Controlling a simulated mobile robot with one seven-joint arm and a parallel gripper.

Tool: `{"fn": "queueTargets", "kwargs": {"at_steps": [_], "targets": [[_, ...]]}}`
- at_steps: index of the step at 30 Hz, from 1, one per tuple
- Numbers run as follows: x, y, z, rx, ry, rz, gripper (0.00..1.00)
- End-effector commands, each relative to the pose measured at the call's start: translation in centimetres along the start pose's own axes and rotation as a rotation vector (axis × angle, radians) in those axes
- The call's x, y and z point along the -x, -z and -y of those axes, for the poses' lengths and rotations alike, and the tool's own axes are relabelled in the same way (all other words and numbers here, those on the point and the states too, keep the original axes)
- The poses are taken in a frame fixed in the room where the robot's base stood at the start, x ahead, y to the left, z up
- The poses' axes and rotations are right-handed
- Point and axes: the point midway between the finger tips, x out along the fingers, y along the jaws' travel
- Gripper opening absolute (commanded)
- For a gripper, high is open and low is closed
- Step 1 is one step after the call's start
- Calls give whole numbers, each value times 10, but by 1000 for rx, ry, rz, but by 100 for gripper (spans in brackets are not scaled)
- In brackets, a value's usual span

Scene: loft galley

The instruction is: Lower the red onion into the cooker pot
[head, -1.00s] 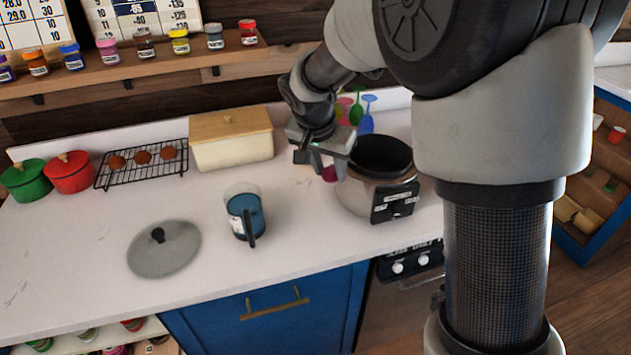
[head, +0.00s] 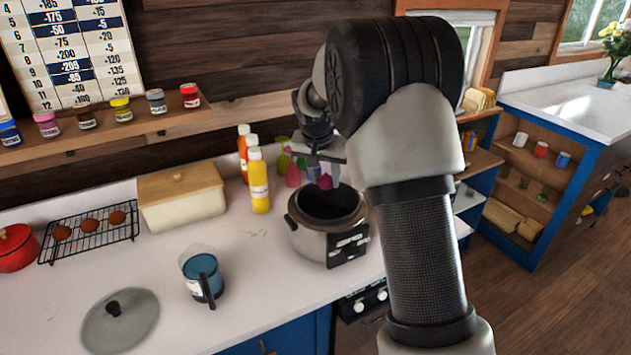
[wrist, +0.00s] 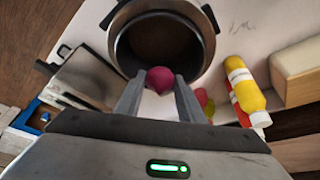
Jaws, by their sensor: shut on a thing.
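The red onion (wrist: 160,80) is held between the two fingertips of my gripper (wrist: 159,92) in the wrist view. In the head view my gripper (head: 324,175) is above the back part of the cooker pot, with the onion (head: 325,182) small and pinkish below it. The cooker pot (head: 308,239) is silver with a dark, open inside and a labelled front panel. In the wrist view the onion overlaps the near rim of the pot (wrist: 122,50); its height over the rim is hard to tell. The pot's inside looks empty.
A grey lid (head: 135,325) lies on the counter at front left. A blue-filled jug (head: 203,277) stands left of the pot. Yellow (head: 258,185) and orange (head: 243,150) bottles and coloured glasses (head: 292,172) stand behind it. A bread box (head: 185,208) is farther left.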

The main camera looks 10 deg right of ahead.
Motion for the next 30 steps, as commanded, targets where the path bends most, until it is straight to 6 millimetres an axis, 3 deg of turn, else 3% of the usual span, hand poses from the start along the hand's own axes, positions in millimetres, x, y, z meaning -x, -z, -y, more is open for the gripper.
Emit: {"fn": "queueTargets", "kwargs": {"at_steps": [30], "targets": [[-5, 12, -1, 0, 1, 0, 13]]}}
